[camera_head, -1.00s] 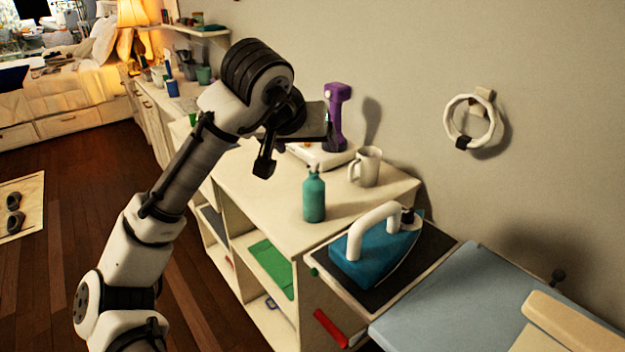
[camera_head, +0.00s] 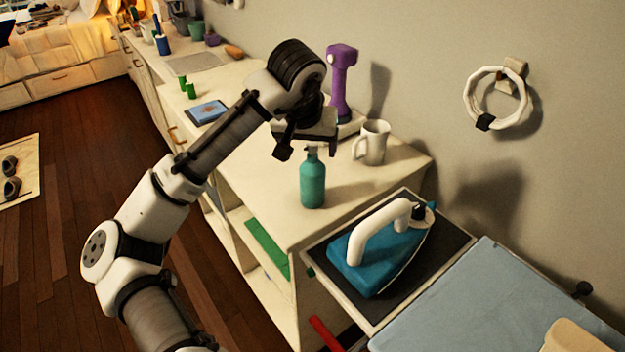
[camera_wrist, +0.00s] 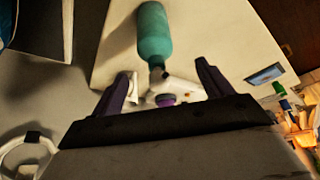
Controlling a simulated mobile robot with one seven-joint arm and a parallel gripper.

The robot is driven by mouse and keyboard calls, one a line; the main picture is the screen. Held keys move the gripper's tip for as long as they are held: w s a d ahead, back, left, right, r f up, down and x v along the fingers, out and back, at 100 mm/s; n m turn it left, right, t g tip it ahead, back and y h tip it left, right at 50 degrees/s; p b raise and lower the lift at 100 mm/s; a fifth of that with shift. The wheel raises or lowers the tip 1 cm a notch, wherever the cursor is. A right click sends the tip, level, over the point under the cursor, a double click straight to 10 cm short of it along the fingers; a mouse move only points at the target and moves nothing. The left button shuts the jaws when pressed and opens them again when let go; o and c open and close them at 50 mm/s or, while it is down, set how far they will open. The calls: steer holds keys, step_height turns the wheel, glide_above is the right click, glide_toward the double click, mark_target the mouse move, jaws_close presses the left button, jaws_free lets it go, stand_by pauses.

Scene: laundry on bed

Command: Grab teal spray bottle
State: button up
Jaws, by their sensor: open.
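The teal spray bottle (camera_head: 313,184) stands upright on the cream cabinet top near its front corner. My gripper (camera_head: 296,153) is just above and behind the bottle's top in the head view, with its jaws open. In the wrist view the bottle (camera_wrist: 154,34) shows at the top centre, its white nozzle pointing down toward the space between the fingers. The open fingers (camera_wrist: 168,88) stand to either side of that space. I cannot tell whether any finger touches the bottle.
A white mug (camera_head: 372,143) stands right of the bottle, and a purple handheld device (camera_head: 341,80) stands behind my gripper. A teal iron (camera_head: 375,262) rests on a dark pad at the front right. A blue tablet-like item (camera_head: 207,111) lies at the left.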

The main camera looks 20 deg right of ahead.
mark_target(312, 152)
steer(key=shift+d+p+x, duration=0.15)
steer(key=shift+p+x, duration=0.35)
steer(key=shift+x, duration=1.05)
steer(key=shift+d+p+x, duration=0.2)
steer(key=shift+p+x, duration=0.25)
steer(key=shift+x, duration=1.05)
steer(key=shift+r, duration=0.1)
steer(key=c, duration=1.5)
steer(key=shift+r, duration=0.1)
